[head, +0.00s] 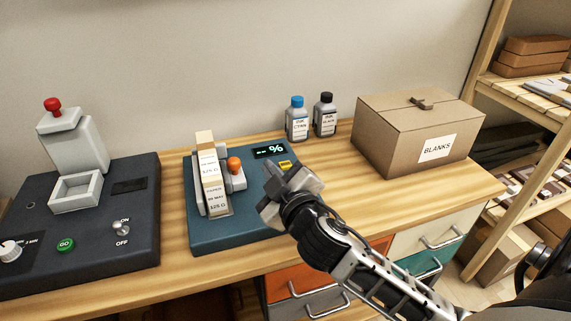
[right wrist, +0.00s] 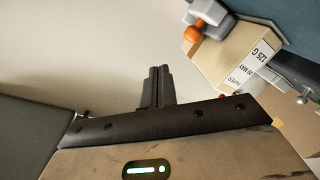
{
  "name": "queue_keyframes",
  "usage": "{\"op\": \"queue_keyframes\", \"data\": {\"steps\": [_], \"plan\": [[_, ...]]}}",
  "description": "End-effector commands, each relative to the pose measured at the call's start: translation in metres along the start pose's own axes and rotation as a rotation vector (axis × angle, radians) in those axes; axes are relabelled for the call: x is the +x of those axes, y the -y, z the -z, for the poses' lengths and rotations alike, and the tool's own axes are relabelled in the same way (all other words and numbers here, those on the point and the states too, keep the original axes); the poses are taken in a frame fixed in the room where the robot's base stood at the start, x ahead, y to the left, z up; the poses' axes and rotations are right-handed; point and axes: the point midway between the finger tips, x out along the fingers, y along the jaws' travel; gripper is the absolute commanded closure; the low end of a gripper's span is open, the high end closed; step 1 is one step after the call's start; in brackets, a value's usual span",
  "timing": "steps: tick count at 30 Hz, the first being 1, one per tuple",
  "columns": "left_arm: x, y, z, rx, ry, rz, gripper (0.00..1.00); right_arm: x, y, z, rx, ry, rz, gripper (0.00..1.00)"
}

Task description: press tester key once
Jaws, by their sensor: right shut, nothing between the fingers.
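The tester (head: 240,232) is a blue block on the bench in the head view, with a dark display (head: 271,151) reading "-- %". A small yellow key (head: 285,164) sits just below the display. A paper pack (head: 211,170) marked 125 G stands in the tester's grey holder, beside an orange knob (head: 234,164). My right gripper (head: 276,180) is over the tester's right side, close to the yellow key; I cannot tell whether they touch. In the right wrist view its fingers (right wrist: 160,87) are shut and empty, and the pack (right wrist: 232,66) shows. My left gripper is out of view.
A dark press (head: 130,195) with a red knob, a green GO button (head: 65,244) and an ON/OFF switch stands at left. Blue-capped (head: 297,122) and black-capped (head: 325,118) ink bottles stand behind. A BLANKS box (head: 400,135) is at right, beside wooden shelves (head: 510,92).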

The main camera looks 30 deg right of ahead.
Motion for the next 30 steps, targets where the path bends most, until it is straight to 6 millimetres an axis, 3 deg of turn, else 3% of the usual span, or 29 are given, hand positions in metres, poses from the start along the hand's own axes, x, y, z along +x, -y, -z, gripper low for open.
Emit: {"op": "queue_keyframes", "data": {"steps": [3,6,9,11,14,19,24,30], "plan": [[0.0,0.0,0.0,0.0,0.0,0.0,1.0,0.024,-0.016,0.053,-0.186,-0.278,-0.051,1.0],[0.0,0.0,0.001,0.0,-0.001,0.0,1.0,0.036,-0.017,0.096,-0.401,-0.527,-0.046,1.0],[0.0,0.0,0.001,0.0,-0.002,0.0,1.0,0.045,-0.007,0.119,-0.649,-0.726,0.014,1.0],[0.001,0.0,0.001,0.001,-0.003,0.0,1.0,0.051,0.0,0.12,-0.807,-0.812,0.077,1.0],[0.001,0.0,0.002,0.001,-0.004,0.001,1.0,0.066,0.004,0.104,-1.083,-0.885,0.218,1.0],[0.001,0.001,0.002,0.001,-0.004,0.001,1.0,0.097,-0.024,0.04,-1.479,-0.796,0.51,1.0],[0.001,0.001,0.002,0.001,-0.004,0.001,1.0,0.111,-0.063,-0.007,-1.656,-0.638,0.697,1.0],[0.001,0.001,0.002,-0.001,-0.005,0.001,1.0,0.115,-0.091,-0.033,-1.728,-0.527,0.796,1.0]]}}
